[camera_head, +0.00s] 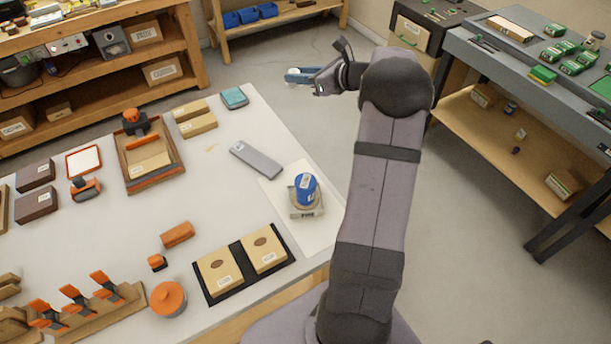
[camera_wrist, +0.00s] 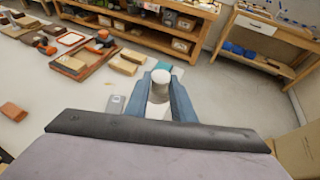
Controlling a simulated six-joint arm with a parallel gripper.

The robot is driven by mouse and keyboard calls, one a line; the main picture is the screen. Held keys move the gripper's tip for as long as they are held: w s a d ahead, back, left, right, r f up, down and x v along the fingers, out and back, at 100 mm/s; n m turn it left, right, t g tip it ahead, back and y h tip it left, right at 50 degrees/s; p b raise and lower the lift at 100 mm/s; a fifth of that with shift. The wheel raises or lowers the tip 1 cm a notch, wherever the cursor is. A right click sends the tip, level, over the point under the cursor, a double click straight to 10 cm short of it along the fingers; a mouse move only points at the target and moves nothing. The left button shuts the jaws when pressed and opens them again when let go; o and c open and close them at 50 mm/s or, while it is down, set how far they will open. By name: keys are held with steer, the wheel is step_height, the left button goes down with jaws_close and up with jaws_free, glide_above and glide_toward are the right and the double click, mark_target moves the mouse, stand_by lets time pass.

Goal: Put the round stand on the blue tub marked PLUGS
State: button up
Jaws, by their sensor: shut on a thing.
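My gripper (camera_head: 300,77) is raised over the floor past the table's far right edge in the head view. In the wrist view my gripper's blue fingers (camera_wrist: 170,98) are shut on a pale, round-topped thing (camera_wrist: 160,78), which looks like the round stand. Its lower part is partly hidden between the fingers. The blue tub (camera_head: 306,188) stands upright on a small pale square base (camera_head: 306,212) near the table's right edge, well below and apart from my gripper. A white label shows on the tub, too small to read.
A grey flat slab (camera_head: 257,159) lies behind the tub on the white table (camera_head: 200,215). A black tray (camera_head: 210,293) with two tan boxes lies in front. A teal block (camera_head: 234,97) sits at the far corner. A grey bench (camera_head: 500,75) stands to the right.

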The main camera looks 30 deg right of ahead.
steer(key=s+d+m+h+p, duration=0.1)
steer(key=s+d, duration=0.5)
steer(key=s, duration=0.2)
steer(key=n+g+y, duration=0.3)
steer(key=n+y, duration=0.3)
glide_above(313, 182)
step_height(313, 182, down, 3)
steer(key=shift+f+p, duration=1.2)
steer(key=shift+f, duration=4.05)
steer(key=shift+f, duration=0.2)
steer(key=o, duration=1)
